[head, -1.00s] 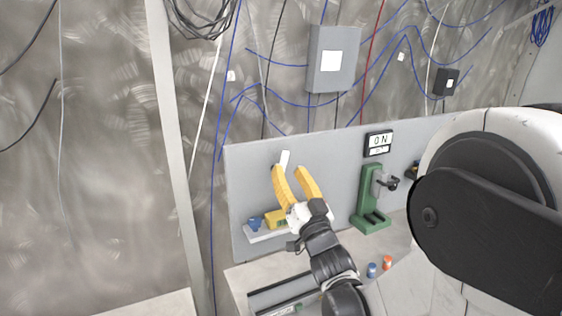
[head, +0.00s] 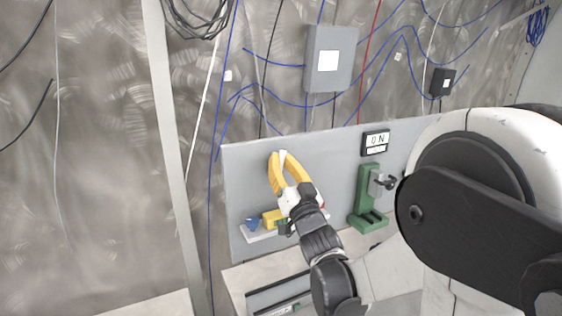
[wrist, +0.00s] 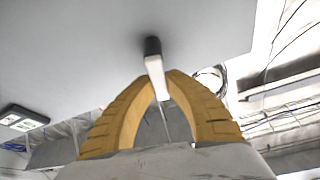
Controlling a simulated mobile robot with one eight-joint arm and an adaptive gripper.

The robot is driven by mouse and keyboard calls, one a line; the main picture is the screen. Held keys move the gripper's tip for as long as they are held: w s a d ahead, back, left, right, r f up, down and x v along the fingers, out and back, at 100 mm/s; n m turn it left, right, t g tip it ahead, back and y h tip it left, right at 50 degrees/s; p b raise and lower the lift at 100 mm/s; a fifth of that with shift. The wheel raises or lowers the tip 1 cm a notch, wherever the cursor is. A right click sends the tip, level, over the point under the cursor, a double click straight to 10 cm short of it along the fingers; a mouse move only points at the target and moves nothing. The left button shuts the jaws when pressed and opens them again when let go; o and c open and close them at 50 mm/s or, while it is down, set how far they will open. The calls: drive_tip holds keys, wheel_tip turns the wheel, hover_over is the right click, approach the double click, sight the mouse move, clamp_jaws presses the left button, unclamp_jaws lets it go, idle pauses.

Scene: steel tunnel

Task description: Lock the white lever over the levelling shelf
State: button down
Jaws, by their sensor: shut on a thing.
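The white lever (wrist: 155,76) hangs from a dark round pivot (wrist: 152,46) on the grey panel, in the wrist view. In the head view only its white tip (head: 283,154) shows between the fingertips. My gripper (head: 279,158) has its yellow fingers closed in on the lever, one on each side; the fingers also show in the wrist view (wrist: 162,84). The levelling shelf (head: 258,237) is a light ledge low on the panel, below the gripper. A blue thing (head: 252,224) and a yellow block (head: 272,218) sit on it. My arm hides its right end.
A green stand (head: 368,200) with a dark clamp is right of my gripper, below an "ON" sign (head: 375,142). A grey box (head: 331,58) hangs on the wall above the panel. The panel left of the lever is clear.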

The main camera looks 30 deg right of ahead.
drive_tip(key=shift+a+n+y, duration=0.25)
drive_tip(key=shift+n+y, duration=0.35)
drive_tip(key=shift+n, duration=0.55)
drive_tip(key=shift+a+n+y, duration=0.25)
drive_tip(key=shift+n+y, duration=0.35)
drive_tip(key=shift+n, duration=0.55)
drive_tip(key=c, duration=1.4)
unclamp_jaws()
drive_tip(key=v, duration=1.2)
drive_tip(key=shift+f, duration=0.1)
drive_tip(key=shift+w, duration=0.1)
